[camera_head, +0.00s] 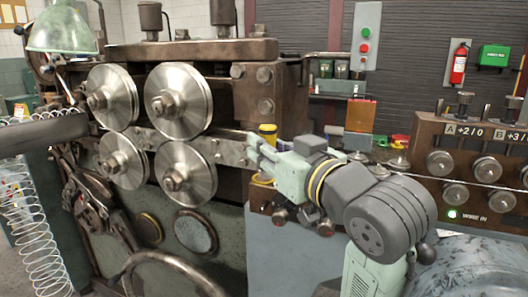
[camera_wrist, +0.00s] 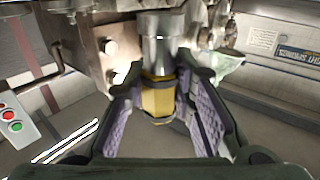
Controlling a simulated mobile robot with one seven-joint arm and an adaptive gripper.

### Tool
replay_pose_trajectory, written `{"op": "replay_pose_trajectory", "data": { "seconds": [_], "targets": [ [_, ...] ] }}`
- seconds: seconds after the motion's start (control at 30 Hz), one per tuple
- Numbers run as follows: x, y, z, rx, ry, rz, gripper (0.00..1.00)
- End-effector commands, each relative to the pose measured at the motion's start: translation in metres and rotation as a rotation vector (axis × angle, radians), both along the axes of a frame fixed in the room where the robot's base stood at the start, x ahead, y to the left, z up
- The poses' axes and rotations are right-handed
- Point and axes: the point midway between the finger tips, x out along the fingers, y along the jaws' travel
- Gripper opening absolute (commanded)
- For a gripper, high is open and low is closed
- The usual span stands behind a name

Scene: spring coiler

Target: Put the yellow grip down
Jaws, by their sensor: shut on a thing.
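The yellow grip (camera_wrist: 157,98) stands between the two purple-padded fingers of my gripper (camera_wrist: 160,112) in the wrist view. It has dark bands, and a shiny steel cylinder (camera_wrist: 158,45) is in line with its upper end. My gripper is shut on it. In the head view my gripper (camera_head: 256,158) reaches left beside the machine's rollers. Yellow parts show just above and just below its fingers there; I cannot tell whether both belong to the grip. The fingers hide the middle. I cannot tell whether the grip's lower end touches anything.
The coiler's steel rollers (camera_head: 180,101) stand left of my gripper. A brown control panel (camera_head: 425,150) with knobs is at right, and a grey drum (camera_head: 468,265) at lower right. A handwheel (camera_head: 165,262) is at the lower front. A red and green button box (camera_head: 365,42) hangs behind.

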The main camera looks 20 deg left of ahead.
Motion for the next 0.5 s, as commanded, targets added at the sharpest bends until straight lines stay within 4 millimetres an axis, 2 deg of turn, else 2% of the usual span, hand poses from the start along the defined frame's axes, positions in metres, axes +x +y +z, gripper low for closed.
{"op": "replay_pose_trajectory", "data": {
  "seconds": [0.1, 0.23, 0.37, 0.5],
  "targets": [
    [0.029, 0.015, -0.001, 0.001, 0.006, 0.003, 0.0],
    [0.053, 0.027, -0.003, 0.001, 0.003, 0.002, 0.0],
    [0.065, 0.034, -0.005, 0.001, -0.001, 0.001, 0.0],
    [0.068, 0.035, -0.013, 0.001, 0.001, 0.0, 0.0]
  ]
}}
